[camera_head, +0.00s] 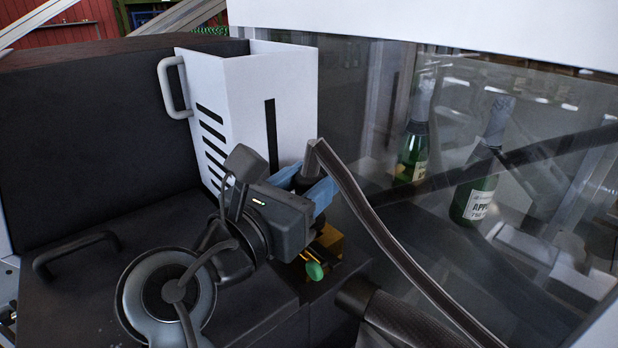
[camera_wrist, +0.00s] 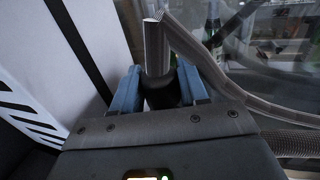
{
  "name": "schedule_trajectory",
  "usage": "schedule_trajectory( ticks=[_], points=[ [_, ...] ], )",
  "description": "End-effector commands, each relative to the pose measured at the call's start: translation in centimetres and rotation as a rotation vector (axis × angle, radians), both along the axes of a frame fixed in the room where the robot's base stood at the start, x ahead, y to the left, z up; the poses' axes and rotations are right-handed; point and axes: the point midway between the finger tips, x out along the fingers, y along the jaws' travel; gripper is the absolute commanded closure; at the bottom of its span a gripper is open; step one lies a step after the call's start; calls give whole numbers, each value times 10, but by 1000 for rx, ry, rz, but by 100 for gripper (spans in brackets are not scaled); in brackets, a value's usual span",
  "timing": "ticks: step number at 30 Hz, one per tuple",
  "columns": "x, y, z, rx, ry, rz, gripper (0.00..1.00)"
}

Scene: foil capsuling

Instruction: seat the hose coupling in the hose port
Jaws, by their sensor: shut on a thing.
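My gripper (camera_head: 304,186) stands low over the dark machine top, right beside the white slotted box. Its two blue fingers, also in the wrist view (camera_wrist: 160,88), are shut on the dark hose coupling (camera_wrist: 162,95). The grey ribbed hose (camera_head: 385,235) rises from the coupling, bends sharply over and runs down to the lower right; it also shows in the wrist view (camera_wrist: 205,65). A brass-coloured block (camera_head: 327,242) with a green knob (camera_head: 315,271) sits below the gripper, partly covered by it. I cannot make out the hose port or the coupling's lower end.
The white slotted box (camera_head: 290,95) with a handle stands close behind the gripper. A clear panel (camera_head: 350,90) is on the right, with green bottles (camera_head: 475,195) behind it. A thick dark corrugated hose (camera_head: 405,318) lies at the lower front. A black handle (camera_head: 75,250) is at left.

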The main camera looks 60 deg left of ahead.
Motion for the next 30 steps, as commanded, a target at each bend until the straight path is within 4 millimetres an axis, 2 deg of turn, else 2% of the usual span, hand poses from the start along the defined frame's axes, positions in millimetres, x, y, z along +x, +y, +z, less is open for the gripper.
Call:
schedule_trajectory(
  ticks=[26,27,30],
  points=[
    [0,0,-20,0,-1,0,92],
    [0,0,-20,1,-1,0,55],
    [0,0,-19,1,-1,0,45]
  ],
)
